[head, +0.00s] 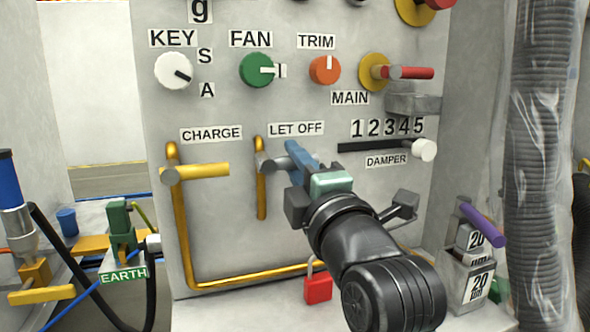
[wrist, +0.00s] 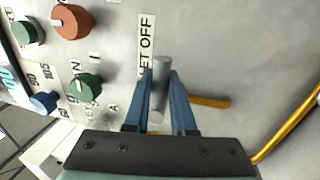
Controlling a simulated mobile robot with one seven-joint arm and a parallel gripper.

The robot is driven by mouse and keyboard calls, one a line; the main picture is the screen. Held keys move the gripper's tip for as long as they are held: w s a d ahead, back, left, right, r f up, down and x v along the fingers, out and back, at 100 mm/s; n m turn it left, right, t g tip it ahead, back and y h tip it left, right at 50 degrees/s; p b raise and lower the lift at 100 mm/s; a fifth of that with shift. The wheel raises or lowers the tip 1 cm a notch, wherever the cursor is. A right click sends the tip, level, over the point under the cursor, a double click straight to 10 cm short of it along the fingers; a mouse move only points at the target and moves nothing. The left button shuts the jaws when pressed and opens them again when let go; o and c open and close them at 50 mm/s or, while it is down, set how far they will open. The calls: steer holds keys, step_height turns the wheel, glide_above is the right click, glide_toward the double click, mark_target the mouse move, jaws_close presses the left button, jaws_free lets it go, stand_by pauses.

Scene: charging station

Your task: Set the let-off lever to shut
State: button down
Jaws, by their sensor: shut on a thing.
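The let-off lever (head: 271,165) is a grey bar under the LET OFF label (head: 296,129). It lies level, pointing right, across the upright yellow pipe (head: 261,200) behind it. In the wrist view the lever (wrist: 160,88) stands between the blue fingers, with the label to its left. My gripper (head: 301,158) is shut on the lever, with a finger on each side of it; it also shows in the wrist view (wrist: 160,76). The fingers hide the lever's right end in the head view.
The yellow charge lever (head: 203,171) is to the left. The damper slider (head: 423,150) is to the right, with the red main handle (head: 410,73) above. A red padlock (head: 318,286) hangs below. A ribbed hose (head: 540,130) runs down the right side.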

stand_by(0.3)
steer(key=c, duration=0.8)
jaws_free()
steer(key=shift+o, duration=0.2)
steer(key=p+v, duration=0.1)
steer(key=v, duration=1.2)
steer(key=shift+r, duration=0.2)
